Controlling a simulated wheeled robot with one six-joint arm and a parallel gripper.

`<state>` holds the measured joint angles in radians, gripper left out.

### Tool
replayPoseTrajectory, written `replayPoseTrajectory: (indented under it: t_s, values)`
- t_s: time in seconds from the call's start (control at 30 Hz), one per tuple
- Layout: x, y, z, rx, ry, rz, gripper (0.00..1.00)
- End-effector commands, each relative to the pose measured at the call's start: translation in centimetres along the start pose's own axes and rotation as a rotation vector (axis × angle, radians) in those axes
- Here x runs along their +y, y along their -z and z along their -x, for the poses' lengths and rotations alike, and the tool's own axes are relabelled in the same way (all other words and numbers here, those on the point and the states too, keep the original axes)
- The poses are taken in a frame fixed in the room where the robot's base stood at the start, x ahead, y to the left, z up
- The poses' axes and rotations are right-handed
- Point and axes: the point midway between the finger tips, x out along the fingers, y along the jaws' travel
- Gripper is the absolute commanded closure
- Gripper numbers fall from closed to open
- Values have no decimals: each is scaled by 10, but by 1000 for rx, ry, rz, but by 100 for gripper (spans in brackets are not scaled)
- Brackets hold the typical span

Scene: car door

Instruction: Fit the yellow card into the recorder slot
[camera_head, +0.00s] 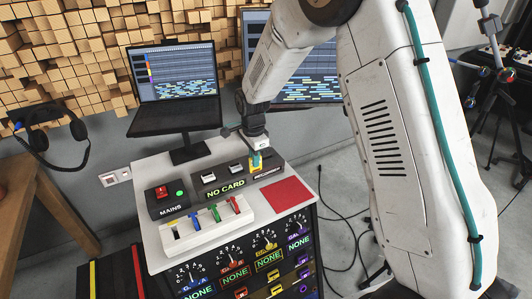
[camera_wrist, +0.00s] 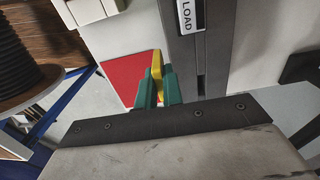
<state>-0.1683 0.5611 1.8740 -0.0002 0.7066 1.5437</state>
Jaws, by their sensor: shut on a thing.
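My gripper (camera_wrist: 158,88) has green fingers shut on the yellow card (camera_wrist: 157,62), whose tip sticks out beyond them in the wrist view. In the head view the gripper (camera_head: 257,162) is over the right end of the dark recorder (camera_head: 240,184), with some yellow showing at the fingers. The recorder's display reads NO CARD. In the wrist view the recorder (camera_wrist: 211,50) shows a LOAD label and a narrow dark slot (camera_wrist: 201,86). The card is left of that slot in the picture, apparently outside it. Height above the recorder is hard to tell.
A red mat (camera_head: 287,194) lies right of the recorder. A white rack (camera_head: 190,236) in front holds several coloured cards. A MAINS box (camera_head: 167,198) with a red switch and green light stands left. A laptop (camera_head: 174,90) on a stand is behind.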

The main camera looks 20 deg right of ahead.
Motion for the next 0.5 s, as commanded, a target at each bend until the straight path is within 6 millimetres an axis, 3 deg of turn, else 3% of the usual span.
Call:
replayPoseTrajectory:
  t_s: [0.3,0.5]
  values:
    - [-49,59,-8,0,0,1,100]
    - [-60,74,-9,0,0,2,100]
